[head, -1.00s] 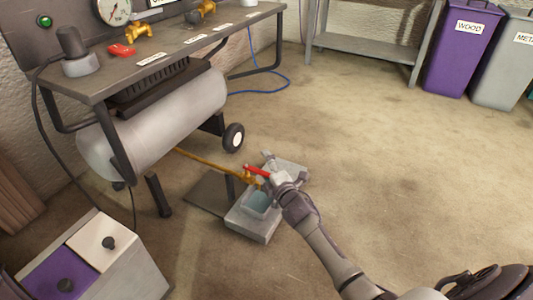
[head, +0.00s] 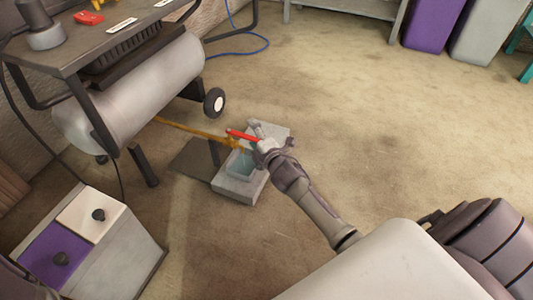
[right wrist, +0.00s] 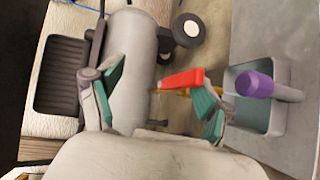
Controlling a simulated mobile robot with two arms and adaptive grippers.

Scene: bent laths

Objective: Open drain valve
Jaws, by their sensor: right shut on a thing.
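The drain valve has a red lever handle (head: 242,135) at the end of a brass pipe (head: 185,128) that runs low from the grey air tank (head: 135,92). The red handle also shows in the right wrist view (right wrist: 181,78). My right gripper (head: 262,138) is at the valve and shut on the red handle. In the right wrist view its green-padded fingers (right wrist: 158,95) are on either side, the right one against the handle; the exact contact is partly hidden. A grey tray with a basin (head: 232,190) sits on the floor below the valve. My left gripper is not in view.
A purple and white lidded bin box (head: 120,262) stands at the lower left. A black wheel (head: 214,102) and the tank's legs are near the pipe. Open floor (head: 370,130) lies to the right.

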